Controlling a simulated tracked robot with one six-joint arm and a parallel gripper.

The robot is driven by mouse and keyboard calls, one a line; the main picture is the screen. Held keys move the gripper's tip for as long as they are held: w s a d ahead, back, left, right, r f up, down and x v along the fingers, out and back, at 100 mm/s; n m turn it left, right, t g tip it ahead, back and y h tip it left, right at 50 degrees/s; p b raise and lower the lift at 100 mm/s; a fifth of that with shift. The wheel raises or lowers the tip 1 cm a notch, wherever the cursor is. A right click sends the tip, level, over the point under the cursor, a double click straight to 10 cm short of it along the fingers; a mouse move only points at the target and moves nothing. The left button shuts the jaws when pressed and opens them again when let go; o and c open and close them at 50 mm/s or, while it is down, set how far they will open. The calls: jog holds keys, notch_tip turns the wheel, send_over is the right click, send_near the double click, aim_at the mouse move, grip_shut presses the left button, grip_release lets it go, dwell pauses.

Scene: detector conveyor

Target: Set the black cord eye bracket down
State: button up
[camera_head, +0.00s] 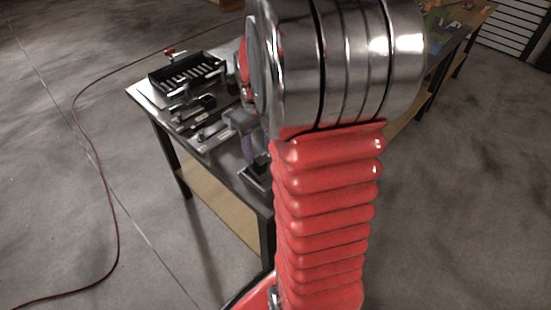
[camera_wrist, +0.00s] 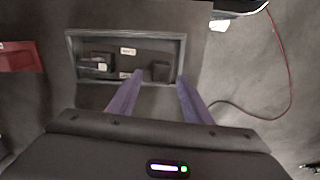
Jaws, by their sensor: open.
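In the wrist view, a small black block (camera_wrist: 160,71), which appears to be the black cord eye bracket, is in the right part of a shallow grey-rimmed tray (camera_wrist: 73,42). The purple fingers of my gripper (camera_wrist: 160,79) are apart, one on each side of its near end. I see a gap at the fingers, and I cannot tell whether either touches it. In the head view, my gripper (camera_head: 248,150) points down over the table, partly hidden by my arm. A dark piece (camera_head: 256,174) shows below it.
Another black part (camera_wrist: 97,64) is in the tray's left side, near white labels. A red block (camera_wrist: 17,57) is at the left. The table (camera_head: 225,160) also holds a slotted black bin (camera_head: 188,72) and several dark fixtures. A red cable (camera_head: 88,140) runs along the floor.

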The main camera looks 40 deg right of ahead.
aim_at(258, 158)
jog(key=shift+f, duration=0.15)
jog(key=shift+w+f, duration=0.15)
jog(key=shift+f, duration=2.35)
jog(key=shift+c, duration=0.4)
grip_shut()
